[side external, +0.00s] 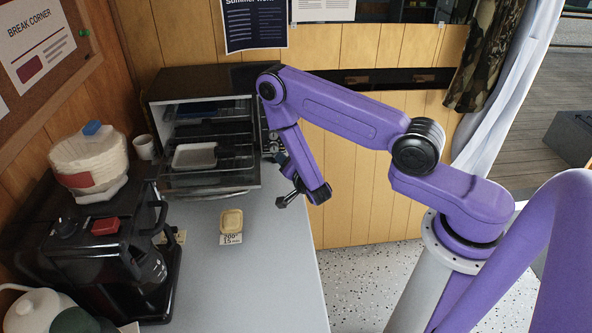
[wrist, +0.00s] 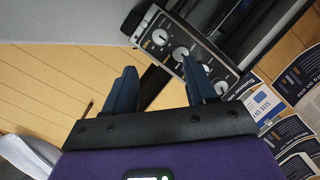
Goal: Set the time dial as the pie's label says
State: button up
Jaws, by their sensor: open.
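The toaster oven (side external: 238,78) stands at the back with a pale tray (side external: 194,156) inside. Its control panel (wrist: 193,61) shows in the wrist view with several round knobs; their markings are too small to read. My gripper (side external: 291,194) is in front of the oven's right side. In the wrist view its blue fingers (wrist: 159,68) are apart and empty, with the panel beyond them.
A black coffee machine (side external: 95,250) with a stack of paper filters (side external: 90,160) stands at the left. A white cup (side external: 145,147) is beside the oven. A kettle (side external: 40,312) is at the near left. The worktop (side external: 265,280) is clear at the near right.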

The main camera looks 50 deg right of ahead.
jog(key=shift+v, duration=2.6)
